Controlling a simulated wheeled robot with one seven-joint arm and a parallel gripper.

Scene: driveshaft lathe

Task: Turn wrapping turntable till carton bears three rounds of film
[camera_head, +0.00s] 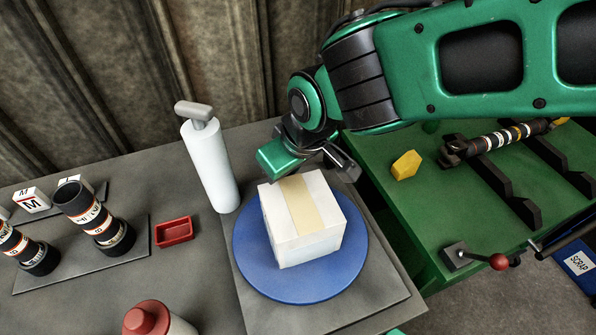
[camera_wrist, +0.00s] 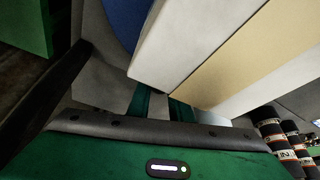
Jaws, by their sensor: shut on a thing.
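The carton (camera_head: 322,240), pale with a tan tape strip on top, stands upright on the round blue turntable (camera_head: 270,285). I cannot tell how many rounds of film it bears. A white film roll (camera_head: 212,170) with a grey top handle stands upright left of the turntable. My gripper (camera_head: 305,168) is down behind the carton at the turntable's far side. In the wrist view the carton (camera_wrist: 200,40) covers the fingertips of my gripper (camera_wrist: 165,108); the turntable (camera_wrist: 128,20) shows at upper left. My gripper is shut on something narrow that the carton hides.
A red tray (camera_head: 174,232) and a red-capped bottle (camera_head: 148,320) are on the grey bench at left. Black cylinders (camera_head: 95,218) stand on a plate. The green bench (camera_head: 425,205) at right holds a shaft (camera_head: 497,142), a yellow block (camera_head: 406,165) and a red-knobbed lever (camera_head: 498,262).

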